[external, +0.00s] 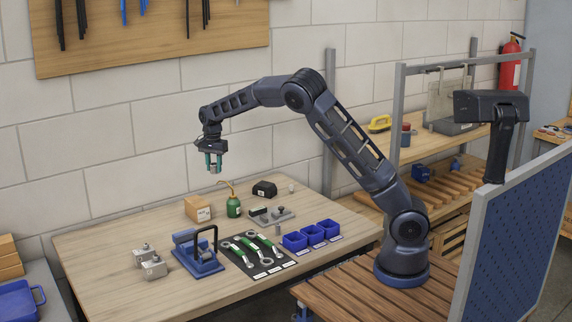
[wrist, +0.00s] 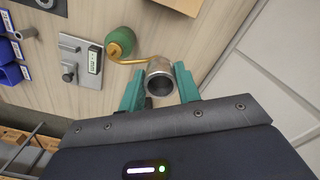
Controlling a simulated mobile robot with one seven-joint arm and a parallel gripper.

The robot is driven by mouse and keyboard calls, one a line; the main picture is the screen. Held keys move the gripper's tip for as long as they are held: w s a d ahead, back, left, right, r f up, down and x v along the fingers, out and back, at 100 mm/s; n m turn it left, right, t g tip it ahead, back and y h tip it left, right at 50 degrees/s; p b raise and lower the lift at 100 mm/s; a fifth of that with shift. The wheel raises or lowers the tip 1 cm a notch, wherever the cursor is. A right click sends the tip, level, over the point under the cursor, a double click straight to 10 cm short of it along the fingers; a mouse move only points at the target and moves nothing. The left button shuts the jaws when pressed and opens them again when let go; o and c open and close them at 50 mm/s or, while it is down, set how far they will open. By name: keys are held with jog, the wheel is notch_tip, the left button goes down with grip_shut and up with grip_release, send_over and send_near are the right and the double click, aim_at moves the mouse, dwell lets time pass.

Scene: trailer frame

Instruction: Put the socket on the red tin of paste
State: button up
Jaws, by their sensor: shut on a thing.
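My gripper (external: 213,163) is raised above the back of the wooden workbench, with its teal fingers pointing down. In the wrist view, the fingers (wrist: 159,88) are shut on a grey metal socket (wrist: 160,78), whose open round end faces the camera. The socket is held clear of the bench. A small red-topped round container (external: 406,127) stands on the bench behind my arm, at the right; I cannot tell for sure whether it is the red tin of paste. It is far from my gripper.
A green oil can (external: 233,207) with a brass spout stands below my gripper, beside a cardboard box (external: 198,209). Blue bins (external: 295,241), wrenches on a dark mat (external: 265,269) and a blue-based clamp (external: 197,259) occupy the front. The bench's left side (external: 100,245) is mostly clear.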

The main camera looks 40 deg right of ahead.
jog(key=w+d+m, duration=0.3)
jog(key=d+m, duration=0.1)
jog(key=d, duration=0.8)
jog(key=w+d+m, duration=0.2)
jog(key=d+m, duration=0.3)
jog(key=d, duration=0.7)
jog(key=w+d+m, duration=0.3)
jog(key=d+m, duration=0.1)
jog(key=d, duration=0.8)
jog(key=s+d+r+m, duration=0.25)
jog(key=d+m, duration=0.25)
jog(key=d, duration=0.8)
jog(key=s+d+r+m, duration=0.1)
jog(key=s+d+m, duration=0.3)
jog(key=d, duration=0.8)
notch_tip(320, 180, up, 13)
jog(key=m, duration=1.8)
send_over(405, 123)
jog(key=shift+s+a+f, duration=0.1)
jog(key=shift+f, duration=1.9)
jog(key=shift+a+f, duration=0.1)
jog(key=shift+f, duration=1.85)
jog(key=o, duration=1)
jog(key=shift+f, duration=0.1)
